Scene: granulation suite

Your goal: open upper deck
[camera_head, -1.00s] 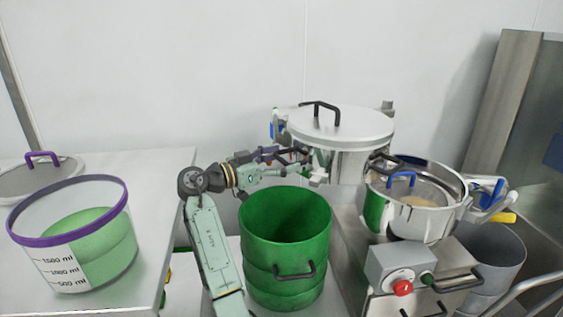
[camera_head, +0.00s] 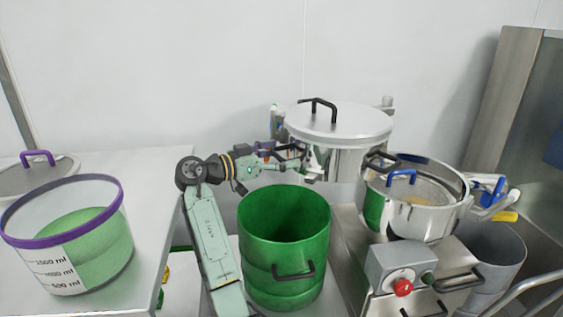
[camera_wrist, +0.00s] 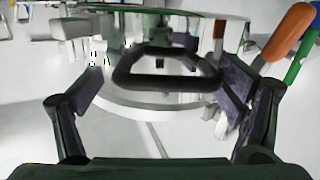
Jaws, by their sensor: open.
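The upper deck appears to be the steel drum-like unit (camera_head: 350,155) at the back, under a round flat lid (camera_head: 345,124) with a black top handle (camera_head: 318,104). My gripper (camera_head: 308,163) is at the left side of this unit, above and behind the green bin. In the wrist view, a black loop handle (camera_wrist: 165,84) lies ahead of and between my open fingers (camera_wrist: 160,110). A pale curved rim (camera_wrist: 150,110) shows behind it. Contact between fingers and handle cannot be told.
A green bin (camera_head: 285,245) stands below my forearm. An open steel bowl (camera_head: 415,205) with a sieve and a red-button control box (camera_head: 402,262) are at right. A measuring bucket (camera_head: 75,235) stands on the left table. Orange and green rods (camera_wrist: 290,35) show in the wrist view.

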